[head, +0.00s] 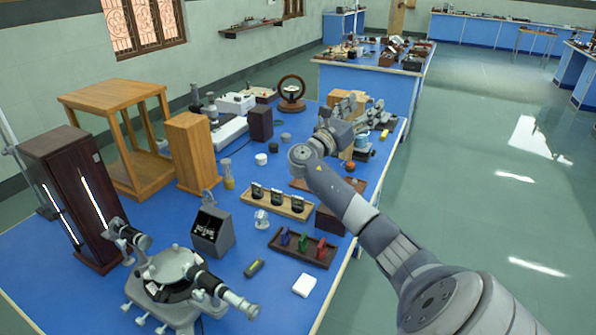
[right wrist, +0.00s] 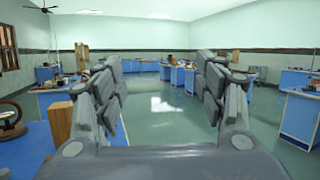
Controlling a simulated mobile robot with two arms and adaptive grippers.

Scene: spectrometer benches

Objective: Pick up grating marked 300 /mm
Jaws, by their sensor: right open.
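A light wooden rack (head: 262,205) on the blue bench holds several small dark upright pieces (head: 277,198), which may be gratings. Their markings are too small to read, so I cannot tell which one is 300 /mm. My right gripper (head: 343,112) is above the bench, beyond the rack and to its right. In the right wrist view, its two fingers (right wrist: 160,62) are spread apart with nothing between them, facing the far room. My left gripper is not in view.
A dark tray (head: 283,253) with blue, green and red pieces lies nearer than the rack. A spectrometer (head: 172,272), a dark tall cabinet (head: 62,180) and a wooden stand (head: 112,98) fill the left. Open floor (head: 470,180) lies right of the bench.

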